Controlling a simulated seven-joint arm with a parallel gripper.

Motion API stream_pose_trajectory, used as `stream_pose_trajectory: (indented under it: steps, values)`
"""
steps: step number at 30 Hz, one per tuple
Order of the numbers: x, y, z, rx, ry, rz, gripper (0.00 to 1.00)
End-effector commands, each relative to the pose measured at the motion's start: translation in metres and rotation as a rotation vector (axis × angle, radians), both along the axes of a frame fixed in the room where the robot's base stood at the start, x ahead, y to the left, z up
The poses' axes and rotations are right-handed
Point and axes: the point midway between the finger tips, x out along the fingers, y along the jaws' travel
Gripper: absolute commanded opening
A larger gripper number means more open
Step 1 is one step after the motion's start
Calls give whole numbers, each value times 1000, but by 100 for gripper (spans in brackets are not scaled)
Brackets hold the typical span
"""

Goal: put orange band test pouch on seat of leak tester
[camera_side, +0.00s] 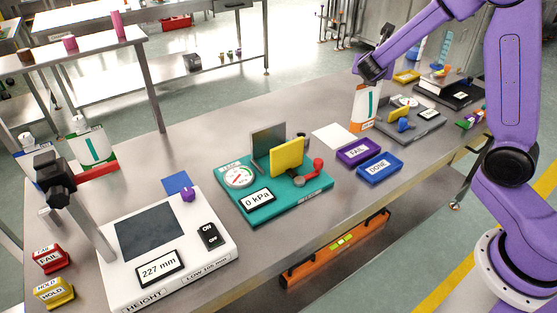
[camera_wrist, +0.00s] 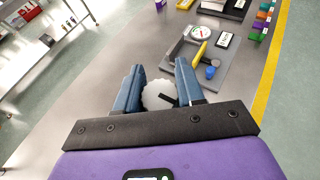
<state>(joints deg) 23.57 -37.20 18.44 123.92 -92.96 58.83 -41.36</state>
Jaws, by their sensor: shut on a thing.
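The orange band test pouch (camera_side: 364,108) is white with a teal stripe and an orange lower band. It is upright at the table's far side, and I cannot tell whether its base touches the table. My gripper (camera_side: 372,74) is shut on its top; in the wrist view a white round top (camera_wrist: 157,95) sits between the fingers. A teal leak tester (camera_side: 295,199) stands mid-table, with a dial, a 0 kPa display, a grey plate, a yellow plate and a red knob. A similar grey device (camera_side: 425,131) with a yellow plate and blue knob stands right of the pouch.
A purple FAIL tray (camera_side: 359,151) and a blue DONE tray (camera_side: 380,168) lie between pouch and teal tester. A white sheet (camera_side: 332,136) lies beside them. A white height gauge (camera_side: 195,258) and a green-banded pouch (camera_side: 93,147) are at left.

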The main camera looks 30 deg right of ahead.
Motion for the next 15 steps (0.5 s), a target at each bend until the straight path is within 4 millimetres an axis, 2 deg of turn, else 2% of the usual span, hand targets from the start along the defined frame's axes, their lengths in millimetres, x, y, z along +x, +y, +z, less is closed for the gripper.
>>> stream_pose_trajectory:
  steps: [10,15]
  values:
    - [0,0,53,2,-11,-1,0]
    - [25,26,53,-9,-10,2,0]
